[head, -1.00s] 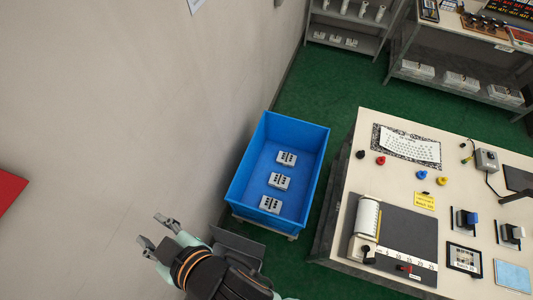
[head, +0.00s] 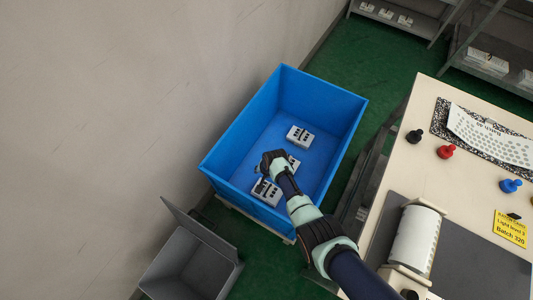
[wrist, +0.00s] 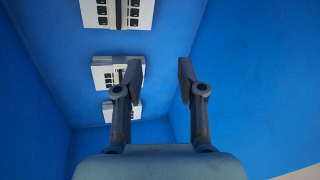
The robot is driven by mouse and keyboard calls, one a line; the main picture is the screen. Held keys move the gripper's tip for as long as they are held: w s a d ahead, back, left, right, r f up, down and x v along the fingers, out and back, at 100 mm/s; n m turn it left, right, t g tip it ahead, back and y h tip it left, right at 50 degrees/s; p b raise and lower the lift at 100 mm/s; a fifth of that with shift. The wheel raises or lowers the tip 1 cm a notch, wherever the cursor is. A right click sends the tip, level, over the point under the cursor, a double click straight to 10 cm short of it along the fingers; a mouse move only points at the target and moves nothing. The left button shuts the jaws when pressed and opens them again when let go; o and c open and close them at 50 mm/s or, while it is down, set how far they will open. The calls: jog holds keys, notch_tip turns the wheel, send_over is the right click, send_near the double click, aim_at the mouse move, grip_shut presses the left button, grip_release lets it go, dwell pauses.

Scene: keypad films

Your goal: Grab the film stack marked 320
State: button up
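Three white film stacks with dark markings lie apart in a row on the floor of the blue bin (head: 330,92): a far one (head: 299,136), a middle one (head: 294,160) partly hidden by my arm, and a near one (head: 266,192). Their marks are too small to read. My gripper (head: 265,167) is over the bin. In the wrist view my gripper (wrist: 160,80) is open, with only blue bin between the fingers. The left finger overlaps the right edge of the middle stack (wrist: 105,72) there; the other stacks (wrist: 117,14) (wrist: 124,112) lie above and below it.
A grey open-lidded box (head: 190,265) stands in front of the bin. The workbench (head: 425,95) is to the right, with a yellow note (head: 510,228) reading "Batch 320". A wall is close on the left. Shelves (head: 490,45) stand at the back.

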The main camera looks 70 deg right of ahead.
aim_at(269, 187)
jog(key=s+f+b, duration=0.1)
jog(key=f+b, duration=0.2)
jog(key=f, duration=0.2)
jog(key=s+f+m+b, duration=0.1)
jog(key=f+b, duration=0.3)
jog(key=f, duration=0.2)
jog(key=s+f+m+b, duration=0.1)
jog(key=f+b, duration=0.2)
jog(key=f, duration=0.2)
jog(key=shift+s+f+g+y, duration=0.15)
jog(key=shift+f+g+y, duration=0.15)
jog(key=shift+g+y, duration=0.1)
jog(key=shift+r, duration=0.2)
jog(key=shift+a, duration=0.1)
grip_shut()
